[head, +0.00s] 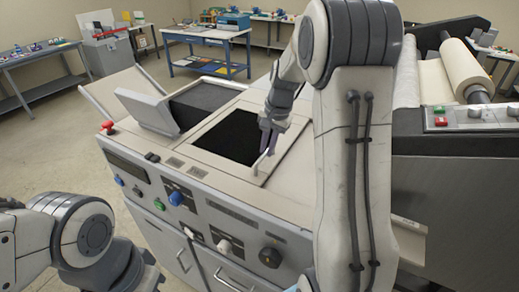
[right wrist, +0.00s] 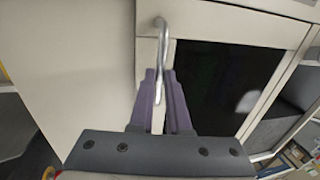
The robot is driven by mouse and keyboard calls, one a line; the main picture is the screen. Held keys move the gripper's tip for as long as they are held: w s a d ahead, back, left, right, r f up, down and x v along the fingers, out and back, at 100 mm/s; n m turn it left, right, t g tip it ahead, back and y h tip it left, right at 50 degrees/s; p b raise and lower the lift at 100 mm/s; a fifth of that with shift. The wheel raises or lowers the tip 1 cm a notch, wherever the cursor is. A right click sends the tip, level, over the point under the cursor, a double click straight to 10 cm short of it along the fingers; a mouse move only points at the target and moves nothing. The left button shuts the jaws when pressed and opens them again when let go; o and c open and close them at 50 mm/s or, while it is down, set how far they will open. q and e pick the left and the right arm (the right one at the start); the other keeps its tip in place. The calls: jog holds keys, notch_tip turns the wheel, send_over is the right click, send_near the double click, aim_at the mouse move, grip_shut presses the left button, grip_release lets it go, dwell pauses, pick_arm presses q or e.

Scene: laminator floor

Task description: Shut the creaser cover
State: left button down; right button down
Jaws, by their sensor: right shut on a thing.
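On top of the cream machine is a light frame around a dark rectangular area (head: 228,138); I cannot tell whether that is an opening or a dark panel. A slim metal handle (head: 258,164) stands by its right edge, on what looks like the creaser cover (head: 285,157). My right gripper (head: 266,148) is at this handle, shut on it. In the right wrist view, the purple fingers (right wrist: 164,98) close around the handle (right wrist: 163,50), with the dark area (right wrist: 208,85) to the right.
A tilted light flap (head: 147,107) stands raised left of the dark area. A white roll (head: 463,68) lies on the machine at right. Workbenches stand behind.

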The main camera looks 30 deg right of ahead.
jog(key=shift+w+r, duration=0.2)
jog(key=shift+w, duration=0.25)
jog(key=c, duration=1.1)
grip_release()
jog(key=shift+a, duration=0.1)
jog(key=shift+o, duration=1.1)
jog(key=shift+w+f, duration=0.1)
notch_tip(320, 180, up, 10)
jog(key=s+d+b, duration=0.1)
jog(key=s+b, duration=0.1)
